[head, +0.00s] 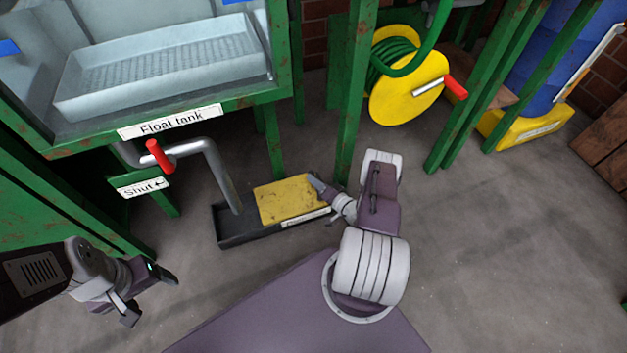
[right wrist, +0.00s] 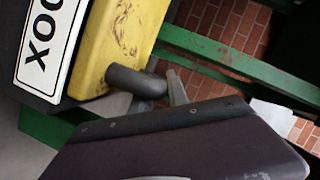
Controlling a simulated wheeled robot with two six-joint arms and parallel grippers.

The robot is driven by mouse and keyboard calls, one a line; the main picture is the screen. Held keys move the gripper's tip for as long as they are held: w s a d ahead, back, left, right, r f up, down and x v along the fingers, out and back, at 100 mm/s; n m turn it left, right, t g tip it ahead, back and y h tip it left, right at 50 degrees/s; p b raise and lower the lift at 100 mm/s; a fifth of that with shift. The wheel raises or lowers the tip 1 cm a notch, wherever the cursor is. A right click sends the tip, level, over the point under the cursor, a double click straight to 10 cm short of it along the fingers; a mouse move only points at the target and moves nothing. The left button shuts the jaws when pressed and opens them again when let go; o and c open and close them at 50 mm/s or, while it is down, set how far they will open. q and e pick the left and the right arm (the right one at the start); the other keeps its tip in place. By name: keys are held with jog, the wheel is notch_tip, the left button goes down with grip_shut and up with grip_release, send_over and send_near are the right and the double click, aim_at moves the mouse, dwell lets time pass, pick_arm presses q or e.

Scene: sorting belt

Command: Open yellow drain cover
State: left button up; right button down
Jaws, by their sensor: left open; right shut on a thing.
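The yellow drain cover (head: 288,200) lies over the right part of a long dark drain trough (head: 232,238) on the floor, with a white label on its front edge. In the right wrist view the cover (right wrist: 120,40) shows up close, with a grey cylindrical handle (right wrist: 135,81) at its edge. My right gripper (head: 320,187) is at the cover's right end, shut on it at the handle; the finger contact is partly hidden. I cannot tell whether the cover is raised. My left gripper (head: 150,296) is open and empty, low at the left, apart from the cover.
A grey pipe (head: 221,175) with a red valve lever (head: 158,156) runs down into the trough's left part. The float tank (head: 165,70) stands above on a green frame. A green post (head: 353,100) rises behind my right gripper. A yellow hose reel (head: 407,95) is behind. Floor at right is clear.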

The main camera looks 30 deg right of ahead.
jog(key=c, duration=1.3)
grip_release()
notch_tip(320, 180, up, 2)
jog(key=p, duration=0.6)
send_over(329, 205)
jog(key=shift+w+d, duration=0.25)
jog(key=shift+s, duration=0.5)
jog(key=shift+s+f, duration=0.1)
